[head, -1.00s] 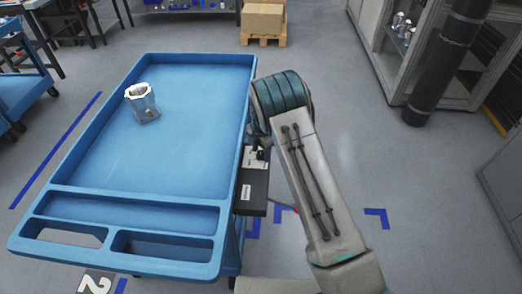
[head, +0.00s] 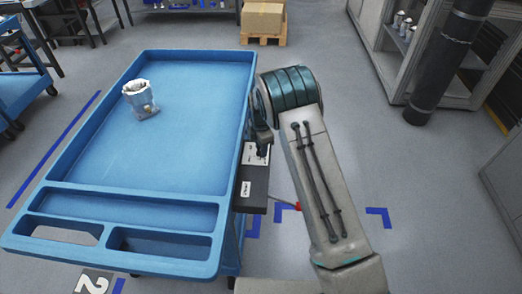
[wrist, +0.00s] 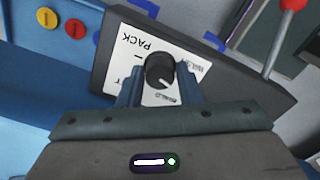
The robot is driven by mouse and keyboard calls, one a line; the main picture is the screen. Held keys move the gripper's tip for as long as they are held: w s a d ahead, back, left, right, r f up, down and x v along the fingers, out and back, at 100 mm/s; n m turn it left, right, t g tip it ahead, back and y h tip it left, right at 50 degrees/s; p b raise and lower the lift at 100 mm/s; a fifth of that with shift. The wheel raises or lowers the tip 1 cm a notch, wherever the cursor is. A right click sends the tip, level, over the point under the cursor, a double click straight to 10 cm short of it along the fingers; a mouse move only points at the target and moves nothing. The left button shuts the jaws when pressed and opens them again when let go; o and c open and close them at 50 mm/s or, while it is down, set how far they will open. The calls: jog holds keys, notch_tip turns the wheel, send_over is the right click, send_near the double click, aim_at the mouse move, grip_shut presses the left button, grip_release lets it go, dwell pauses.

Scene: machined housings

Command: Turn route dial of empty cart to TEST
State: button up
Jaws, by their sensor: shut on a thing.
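The blue cart (head: 110,165) stands at left in the head view. A silver machined housing (head: 140,98) sits on its tray, so this cart is not empty. A dark box with a white label plate (head: 256,153) is on its right side. In the wrist view the plate (wrist: 133,62) carries the black route dial (wrist: 160,71). PACK is legible upside down; other words are partly hidden. The dial's white mark points to the lower right. My gripper (wrist: 159,88) has one finger on each side of the dial and is shut on it; in the head view it (head: 262,138) is beside the cart.
A red-tipped lever (head: 298,206) sticks out right of the dark box. Yellow and red round buttons (wrist: 75,28) show in the wrist view. A pallet with a cardboard box (head: 263,20) and a grey cabinet (head: 440,60) stand behind. The floor at right is mostly clear.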

jog(key=m+b, duration=0.2)
jog(key=m, duration=0.2)
jog(key=shift+m+b, duration=0.3)
jog(key=shift+b, duration=0.1)
jog(key=m+b, duration=0.2)
jog(key=m, duration=0.3)
jog(key=m+b, duration=0.1)
jog(key=m, duration=0.4)
jog(key=shift+m+b, duration=0.3)
jog(key=shift+m, duration=0.1)
jog(key=shift+m+b, duration=0.3)
jog(key=shift+m, duration=2.3)
jog(key=shift+r, duration=0.1)
jog(key=o, duration=1)
jog(key=shift+c, duration=0.2)
